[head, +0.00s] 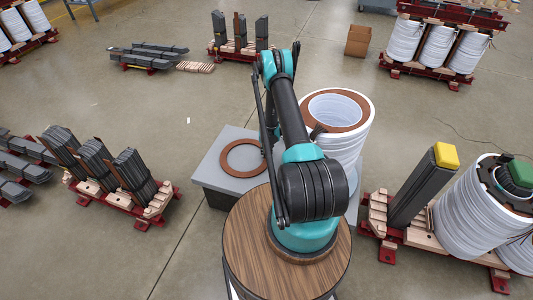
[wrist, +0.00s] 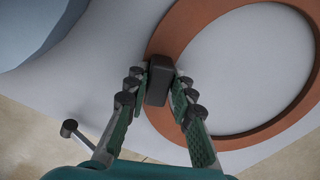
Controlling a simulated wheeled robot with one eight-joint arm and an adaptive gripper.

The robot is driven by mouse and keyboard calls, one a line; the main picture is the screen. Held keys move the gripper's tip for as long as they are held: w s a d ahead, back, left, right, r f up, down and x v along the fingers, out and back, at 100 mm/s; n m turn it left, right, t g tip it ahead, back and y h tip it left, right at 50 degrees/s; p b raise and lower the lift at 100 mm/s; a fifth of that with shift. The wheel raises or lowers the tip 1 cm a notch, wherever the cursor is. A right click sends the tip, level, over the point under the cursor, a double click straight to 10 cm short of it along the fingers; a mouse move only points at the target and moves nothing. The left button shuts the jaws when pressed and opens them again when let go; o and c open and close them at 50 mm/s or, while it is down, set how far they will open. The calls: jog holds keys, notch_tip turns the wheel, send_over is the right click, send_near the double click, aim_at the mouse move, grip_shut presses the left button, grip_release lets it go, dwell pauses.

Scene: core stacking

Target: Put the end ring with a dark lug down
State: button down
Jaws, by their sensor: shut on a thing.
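The brown end ring (head: 223,157) is at the grey platform (head: 212,177), left of my arm, and looks level with its top. In the wrist view the ring (wrist: 172,32) is seen from close by, with a dark block-like lug (wrist: 159,80) on its near edge. My gripper (wrist: 162,75) is shut on this lug, one finger on each side. I cannot tell whether the ring touches the platform or hangs just above it. In the head view my arm hides the gripper and the lug.
A white coil (head: 348,150) with a brown ring (head: 349,124) on top stands right of my arm. A yellow-topped core leg (head: 420,188) and a green-topped coil (head: 468,225) stand at right. Core stacks (head: 130,175) stand at left. Open floor lies beyond the platform.

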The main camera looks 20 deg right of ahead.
jog(key=c, duration=1.3)
grip_release()
jog(key=shift+r, duration=0.1)
notch_tip(320, 180, up, 26)
jog(key=s+a+f, duration=0.1)
jog(key=s+a, duration=0.1)
jog(key=s+a+r+n+t, duration=0.1)
jog(key=s+r, duration=0.3)
jog(key=r, duration=0.3)
jog(key=s+a+r+t, duration=0.1)
jog(key=s+r, duration=0.3)
jog(key=r, duration=0.3)
jog(key=s+a+r+t, duration=0.1)
jog(key=s+r, duration=0.3)
jog(key=s, duration=0.8)
jog(key=s+a+r+n+t, duration=0.1)
jog(key=s+a+r, duration=0.1)
jog(key=s, duration=1.1)
jog(key=shift+a+r, duration=0.2)
jog(key=shift+r, duration=0.7)
